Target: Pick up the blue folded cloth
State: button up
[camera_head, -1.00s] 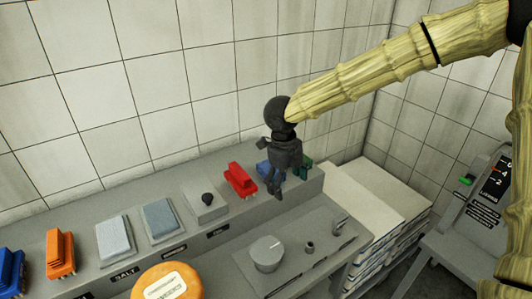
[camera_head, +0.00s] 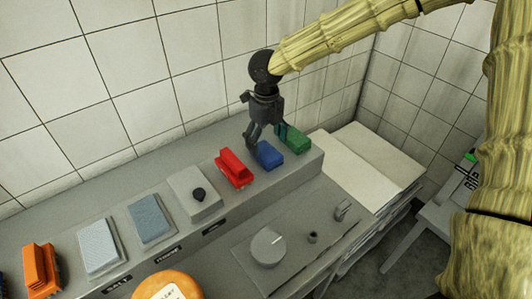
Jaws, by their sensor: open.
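A small blue folded-looking block (camera_head: 269,155), which seems to be the blue cloth, lies on the grey ledge. It sits between a red brush-like item (camera_head: 233,168) and a green block (camera_head: 295,139). My gripper (camera_head: 267,137) is dark, points down and is open and empty. Its fingers are spread just above and behind the blue block in the picture. I cannot tell whether the fingers touch it. The block's upper edge is near the fingers; most of its top and front show.
Two pale blue-grey pads, a lighter one (camera_head: 100,246) and a darker one (camera_head: 150,217), lie farther left, near an orange brush (camera_head: 40,268). An orange cheese wheel (camera_head: 168,287) is at the bottom. White stacked sheets (camera_head: 372,165) stand at right. A tiled wall rises behind the ledge.

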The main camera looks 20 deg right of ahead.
aim_at(267, 151)
jog(key=shift+f, duration=0.3)
jog(key=shift+s+f+p, duration=0.15)
jog(key=shift+f+p, duration=0.1)
jog(key=shift+p, duration=0.25)
notch_tip(267, 151, down, 3)
jog(key=shift+a+r+p, duration=0.1)
jog(key=shift+p, duration=0.45)
jog(key=shift+f, duration=0.5)
jog(key=shift+s+r, duration=0.1)
jog(key=shift+r, duration=0.05)
jog(key=c, duration=1)
